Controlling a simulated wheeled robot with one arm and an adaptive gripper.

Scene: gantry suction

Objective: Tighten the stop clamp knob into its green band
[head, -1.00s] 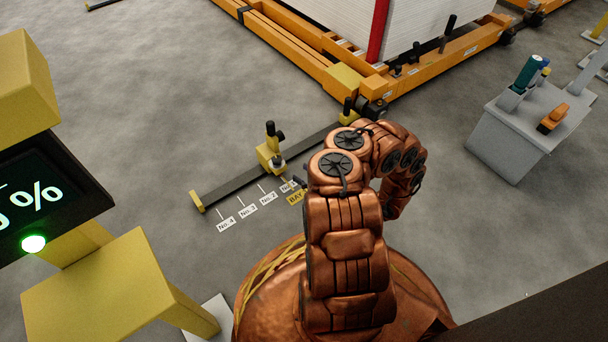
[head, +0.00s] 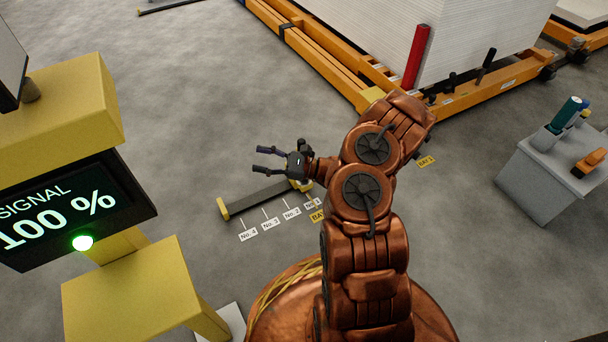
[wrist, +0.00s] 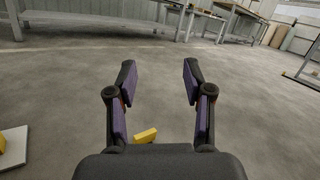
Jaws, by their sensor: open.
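The dark stop rail (head: 258,198) lies on the floor left of my arm in the head view, with a yellow end cap (head: 223,208). My gripper (head: 258,159) is above the rail, pointing left, open and empty. In the wrist view its purple-padded fingers (wrist: 160,75) stand wide apart with only floor between them. A sliver of the yellow stop clamp (head: 304,186) shows beneath my wrist. Its black knob and green band are hidden behind my arm. A small yellow block (wrist: 145,135) lies low in the wrist view, probably the rail's end cap.
A yellow stand with a screen (head: 70,213) reading SIGNAL 100 % and a lit green lamp is at left. An orange frame (head: 320,62) carries white sheets behind my arm. A grey cabinet (head: 545,180) stands at right. Floor left of my gripper is clear.

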